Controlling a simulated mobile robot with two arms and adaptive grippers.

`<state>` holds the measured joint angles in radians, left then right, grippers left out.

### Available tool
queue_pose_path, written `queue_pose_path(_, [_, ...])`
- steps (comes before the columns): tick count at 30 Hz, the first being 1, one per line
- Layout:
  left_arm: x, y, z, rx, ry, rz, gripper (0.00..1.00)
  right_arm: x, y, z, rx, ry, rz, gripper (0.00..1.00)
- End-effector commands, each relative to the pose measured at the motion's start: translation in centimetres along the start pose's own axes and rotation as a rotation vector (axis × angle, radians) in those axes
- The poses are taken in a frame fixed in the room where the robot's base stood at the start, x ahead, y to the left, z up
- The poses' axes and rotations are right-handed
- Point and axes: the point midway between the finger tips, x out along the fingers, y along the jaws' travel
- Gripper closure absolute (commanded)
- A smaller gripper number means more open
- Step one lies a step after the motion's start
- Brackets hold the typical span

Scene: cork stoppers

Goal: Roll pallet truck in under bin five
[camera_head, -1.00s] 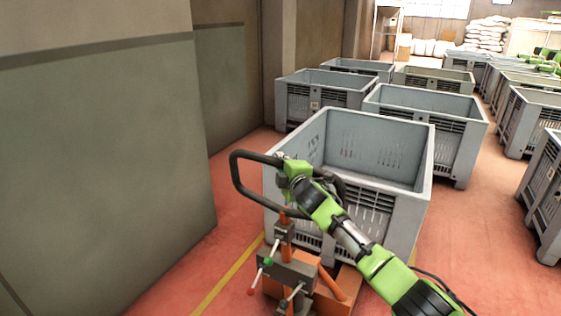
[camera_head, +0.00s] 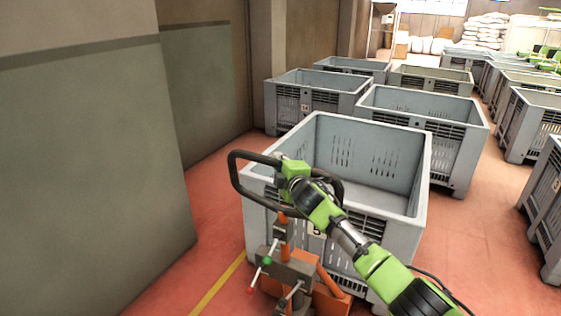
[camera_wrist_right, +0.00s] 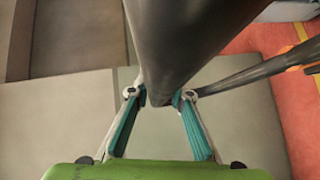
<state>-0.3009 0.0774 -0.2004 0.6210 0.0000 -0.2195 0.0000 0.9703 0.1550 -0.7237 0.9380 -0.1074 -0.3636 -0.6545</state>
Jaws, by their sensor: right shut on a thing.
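The orange pallet truck (camera_head: 329,303) stands low in the head view, with a grey block and small red and green knobs at its post. Its dark loop handle (camera_head: 235,183) rises at the left. My right gripper (camera_head: 281,160) is shut on the handle's bar, and the right wrist view shows the fingers (camera_wrist_right: 160,98) on either side of the dark bar (camera_wrist_right: 195,40). The nearest grey bin (camera_head: 408,215) is directly ahead of the truck, its label partly hidden by my right arm and seeming to read 5. The truck's forks are hidden. My left gripper is out of view.
A grey-green wall (camera_head: 95,170) runs close on the left. A yellow floor line (camera_head: 222,283) lies between it and the truck. More grey bins stand behind (camera_head: 462,150) and in a row at right (camera_head: 545,195). Red floor (camera_head: 475,250) is free between the rows.

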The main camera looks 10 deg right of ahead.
Motion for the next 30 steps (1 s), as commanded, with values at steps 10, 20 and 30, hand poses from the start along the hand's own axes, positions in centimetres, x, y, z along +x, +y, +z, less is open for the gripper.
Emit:
queue_pose_path(10, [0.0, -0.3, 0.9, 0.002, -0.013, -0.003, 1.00, 0.0, 0.0, 0.3, -0.006, -0.005, 0.000, 1.00])
queue_pose_path(20, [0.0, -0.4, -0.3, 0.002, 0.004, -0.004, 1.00, 0.0, 0.1, 0.3, -0.005, -0.005, 0.001, 0.63])
queue_pose_path(30, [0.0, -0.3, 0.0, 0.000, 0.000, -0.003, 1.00, -1.3, 0.1, 0.3, -0.005, -0.003, 0.003, 0.63])
